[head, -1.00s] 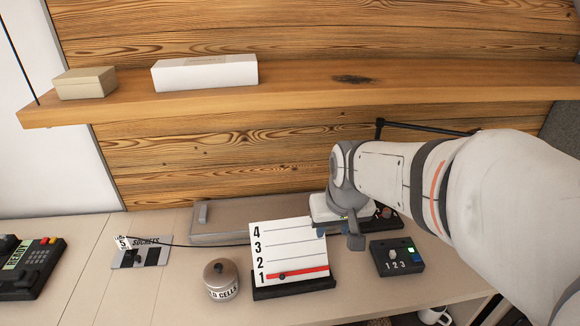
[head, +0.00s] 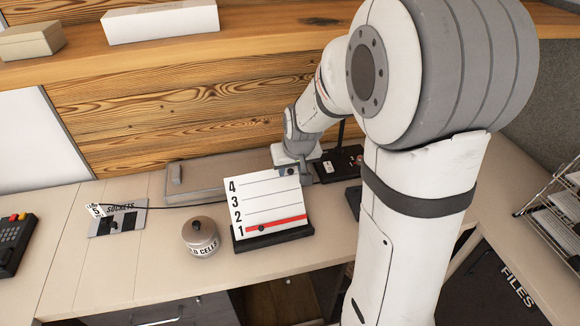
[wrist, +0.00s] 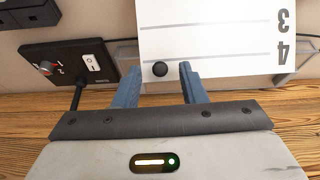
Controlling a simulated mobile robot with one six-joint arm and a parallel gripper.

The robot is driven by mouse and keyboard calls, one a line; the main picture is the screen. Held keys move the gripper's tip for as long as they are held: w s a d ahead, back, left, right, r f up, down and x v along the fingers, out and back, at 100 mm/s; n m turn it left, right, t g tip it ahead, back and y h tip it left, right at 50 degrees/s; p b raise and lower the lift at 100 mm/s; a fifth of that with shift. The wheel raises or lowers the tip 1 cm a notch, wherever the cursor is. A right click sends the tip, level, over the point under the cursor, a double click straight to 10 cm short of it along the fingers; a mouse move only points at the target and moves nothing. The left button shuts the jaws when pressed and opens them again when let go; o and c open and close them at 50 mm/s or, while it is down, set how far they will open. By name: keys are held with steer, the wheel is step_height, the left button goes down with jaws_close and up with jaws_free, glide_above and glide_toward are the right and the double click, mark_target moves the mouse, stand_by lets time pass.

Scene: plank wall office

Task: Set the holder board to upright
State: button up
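The holder board (head: 262,197) is a white panel numbered 1 to 4, with a red stripe by the 1. It leans back from a dark base (head: 272,240) on the desk. In the wrist view the board (wrist: 215,35) appears upside down, with a round black knob (wrist: 160,69) near its edge. My gripper (head: 291,171) is at the board's upper right corner. In the wrist view my gripper (wrist: 160,72) is open, its two blue fingers on either side of the knob with gaps. Contact with the board cannot be told.
A lidded jar (head: 201,236) stands left of the board. A sockets panel (head: 117,220) with a cable lies farther left. A long grey box (head: 205,181) lies behind the board. A black switch box (head: 340,162) is right of my gripper. A wooden shelf (head: 250,45) hangs above.

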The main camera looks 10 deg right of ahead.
jaws_close()
stand_by(0.4)
steer(key=shift+a, duration=0.1)
